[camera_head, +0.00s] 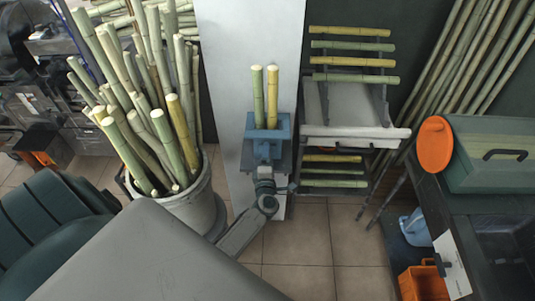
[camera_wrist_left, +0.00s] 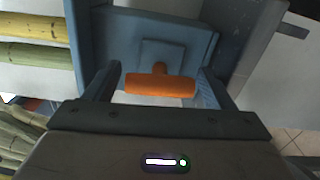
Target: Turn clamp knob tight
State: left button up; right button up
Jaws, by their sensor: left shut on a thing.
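The blue clamp (camera_head: 267,136) stands on the pale upright panel and has two upright cane pieces (camera_head: 265,95) in it, a yellowish one and a greener one. In the left wrist view, the blue clamp body (camera_wrist_left: 145,35) fills the top. Its orange bar-shaped clamp knob (camera_wrist_left: 160,86) lies crosswise between the fingers of my left gripper (camera_wrist_left: 160,76), which is shut on it, one finger at each end. In the head view, my left gripper (camera_head: 265,170) is at the clamp's near side and hides the knob. My right gripper is not in view.
A grey bucket (camera_head: 188,213) full of tall canes stands left of the clamp. A rack (camera_head: 352,133) with several cane pieces stands to the right. A dark bench at far right bears a green box (camera_head: 490,172) and an orange disc (camera_head: 434,144). Tiled floor (camera_head: 305,235) is clear between.

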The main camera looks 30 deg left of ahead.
pick_arm(q)
jog(key=shift+m+p, duration=0.3)
jog(key=shift+m, duration=0.1)
dwell(0.3)
jog(key=o, duration=0.9)
jog(key=shift+s, duration=0.1)
jog(key=shift+d+f, duration=0.1)
jog(key=shift+f, duration=0.1)
